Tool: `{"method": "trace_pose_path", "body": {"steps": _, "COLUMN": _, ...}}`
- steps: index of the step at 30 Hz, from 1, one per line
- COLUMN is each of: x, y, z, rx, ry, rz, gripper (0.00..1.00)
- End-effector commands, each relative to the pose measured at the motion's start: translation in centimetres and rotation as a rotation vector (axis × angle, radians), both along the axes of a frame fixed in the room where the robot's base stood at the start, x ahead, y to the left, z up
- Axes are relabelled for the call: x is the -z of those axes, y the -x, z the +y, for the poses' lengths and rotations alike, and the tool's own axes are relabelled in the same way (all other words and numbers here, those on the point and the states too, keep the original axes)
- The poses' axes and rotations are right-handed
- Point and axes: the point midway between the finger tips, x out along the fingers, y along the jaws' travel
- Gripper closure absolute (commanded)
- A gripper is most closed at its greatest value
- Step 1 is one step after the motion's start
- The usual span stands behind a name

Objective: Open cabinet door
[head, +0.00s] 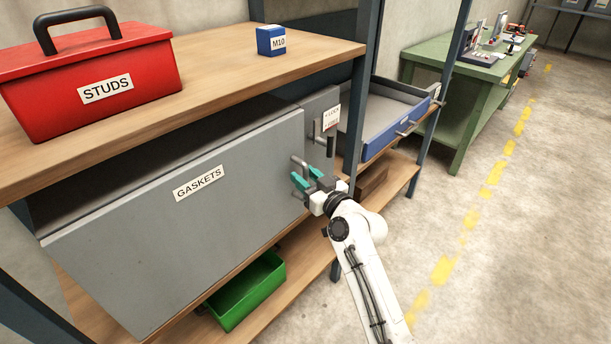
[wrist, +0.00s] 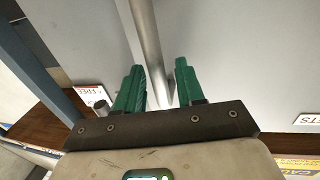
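The grey cabinet door labelled GASKETS (head: 150,235) fills the lower bay under the shelf in the head view. Its upright metal bar handle (head: 298,161) is near the door's right edge. The handle also shows as a pale bar (wrist: 147,40) in the wrist view, lined up with the gap between my fingers. My gripper (head: 304,181) is at the handle, its teal fingers spread. In the wrist view my gripper (wrist: 158,85) is open, one finger on each side of the bar's line. I cannot tell whether either finger touches it.
A grey panel with a dark handle (head: 331,140) and a small label is just right of the door. A blue drawer (head: 385,138) stands beyond a dark post. A red STUDS toolbox (head: 90,80) and blue M10 box (head: 270,40) sit above. A green bin (head: 247,290) is below. The floor (head: 530,220) at right is clear.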

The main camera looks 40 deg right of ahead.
Motion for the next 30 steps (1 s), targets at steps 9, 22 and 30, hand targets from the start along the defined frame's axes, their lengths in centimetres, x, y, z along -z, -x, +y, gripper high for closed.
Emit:
{"method": "trace_pose_path", "body": {"steps": 9, "x": 0.01, "y": -0.17, "z": -0.03, "rx": 0.0, "ry": 0.0, "rz": 0.0, "gripper": 0.65}}
{"method": "trace_pose_path", "body": {"steps": 22, "x": 0.0, "y": -0.15, "z": -0.01, "rx": 0.0, "ry": 0.001, "rz": 0.0, "gripper": 1.0}}
{"method": "trace_pose_path", "body": {"steps": 30, "x": 0.0, "y": -0.15, "z": 0.0, "rx": 0.0, "ry": 0.001, "rz": 0.0, "gripper": 1.0}}
